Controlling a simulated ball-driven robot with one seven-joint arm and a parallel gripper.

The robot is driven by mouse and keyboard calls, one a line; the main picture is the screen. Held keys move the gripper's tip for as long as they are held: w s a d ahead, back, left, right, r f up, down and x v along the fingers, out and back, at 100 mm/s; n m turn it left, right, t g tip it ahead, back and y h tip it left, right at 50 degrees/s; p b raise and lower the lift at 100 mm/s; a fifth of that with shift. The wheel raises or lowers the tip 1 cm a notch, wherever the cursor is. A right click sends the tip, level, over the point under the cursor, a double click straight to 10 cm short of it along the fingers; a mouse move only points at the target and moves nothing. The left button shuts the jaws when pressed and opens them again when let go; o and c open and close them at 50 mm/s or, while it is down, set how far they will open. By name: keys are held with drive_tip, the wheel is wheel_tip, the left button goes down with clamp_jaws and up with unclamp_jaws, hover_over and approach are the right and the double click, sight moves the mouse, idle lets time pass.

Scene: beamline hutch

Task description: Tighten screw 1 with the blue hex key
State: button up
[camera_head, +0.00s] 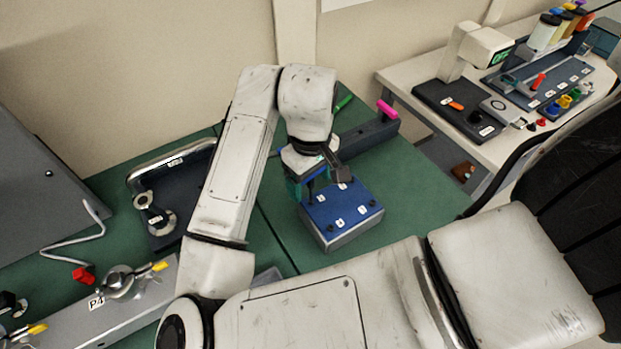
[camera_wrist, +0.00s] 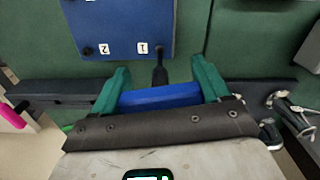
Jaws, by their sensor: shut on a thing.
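My gripper (camera_wrist: 160,90) has its two green fingers shut on the blue handle of the hex key (camera_wrist: 160,97). The key's dark shaft runs from the handle to the blue plate (camera_wrist: 118,20), beside the label 1 (camera_wrist: 143,47). The shaft end covers the spot where screw 1 sits, so I cannot tell whether the tip is seated in it. Screw 2 (camera_wrist: 87,50) shows as a dark head beside its label. In the head view the blue-topped block (camera_head: 340,235) stands on the green bench below my gripper, which partly hides its far left corner.
A dark key rack (camera_head: 370,136) with a pink-handled key (camera_head: 387,109) and a green-handled key (camera_head: 343,103) stands behind the block. A dark tray (camera_head: 170,175) lies to the left. Bare green bench (camera_head: 420,190) shows right of the block.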

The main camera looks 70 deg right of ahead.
idle(0.3)
drive_tip(key=m+b, duration=0.1)
drive_tip(key=m, duration=0.1)
drive_tip(key=shift+f+m, duration=0.1)
drive_tip(key=shift+m, duration=0.9)
drive_tip(key=shift+m+b, duration=0.6)
drive_tip(key=shift+m, duration=1.4)
